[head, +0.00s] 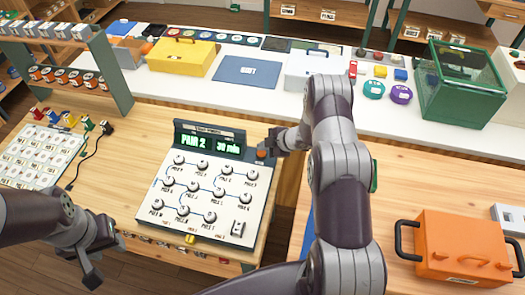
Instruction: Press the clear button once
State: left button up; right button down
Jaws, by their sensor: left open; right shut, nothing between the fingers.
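A white panel (168,212) with several black round knobs joined by blue lines lies on the wooden table. Its green display (208,144) reads about "PAIR 2" and "30 min". A small orange-red button (262,153) is at the panel's upper right corner. A small yellow piece (190,239) is at its front edge. No label reading clear is legible. My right gripper (270,146) is shut and empty, right at the orange button; I cannot tell whether it touches. My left gripper (104,263) is open and empty, left of the panel's front corner.
A white card of small parts (38,157) and a black cable (88,155) lie at the left. An orange toolbox (462,247) stands on the right table.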

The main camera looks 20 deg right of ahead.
aim_at(264, 153)
dwell(0.5)
jog(key=shift+f+b, duration=0.4)
jog(key=shift+b, duration=0.05)
jog(key=shift+f, duration=0.3)
dwell(0.4)
jog(key=shift+r, duration=0.75)
notch_tip(264, 153, up, 6)
jog(key=p, duration=0.4)
jog(key=shift+p, duration=0.4)
